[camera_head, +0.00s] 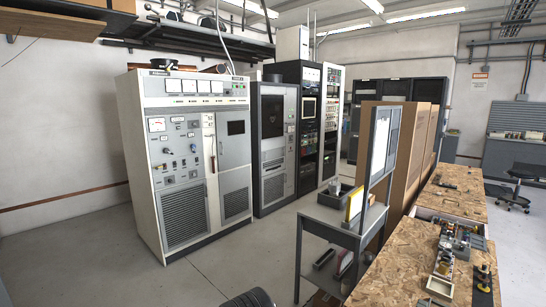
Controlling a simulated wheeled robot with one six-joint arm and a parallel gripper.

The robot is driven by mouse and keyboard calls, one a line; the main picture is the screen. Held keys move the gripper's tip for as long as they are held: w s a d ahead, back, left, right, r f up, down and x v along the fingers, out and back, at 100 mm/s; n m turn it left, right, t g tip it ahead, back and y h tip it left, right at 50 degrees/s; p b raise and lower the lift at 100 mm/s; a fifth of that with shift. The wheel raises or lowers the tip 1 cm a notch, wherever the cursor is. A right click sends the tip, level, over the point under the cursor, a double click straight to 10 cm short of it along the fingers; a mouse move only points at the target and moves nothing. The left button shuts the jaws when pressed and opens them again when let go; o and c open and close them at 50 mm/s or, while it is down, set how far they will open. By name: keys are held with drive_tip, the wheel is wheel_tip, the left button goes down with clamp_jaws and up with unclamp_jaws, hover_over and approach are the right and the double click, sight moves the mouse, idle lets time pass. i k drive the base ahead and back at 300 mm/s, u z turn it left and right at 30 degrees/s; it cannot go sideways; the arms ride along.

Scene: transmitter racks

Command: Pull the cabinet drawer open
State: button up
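My gripper is not in this view. No drawer can be told for certain. A tall grey-white cabinet (188,155) with meters, knobs, doors and vent grilles stands at the left centre; its doors and panels look shut. A dark grey cabinet (273,145) stands beside it, and its front also looks shut. A grey cabinet or desk unit (513,157) stands at the far right; its front is too small to make out for drawers.
A grey metal stand (345,238) is in the middle foreground. Workbenches with chipboard tops (395,265) run along the right, with small parts on them. A dark stool (520,180) is at far right. A dark ribbed object (248,299) shows at the bottom edge. Floor (110,265) at left is clear.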

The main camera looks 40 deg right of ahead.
sight(271, 155)
drive_tip(key=z, duration=0.75)
drive_tip(key=i, duration=5.6)
drive_tip(key=z, duration=1.5)
drive_tip(key=i, duration=1.75)
drive_tip(key=u, duration=2.35)
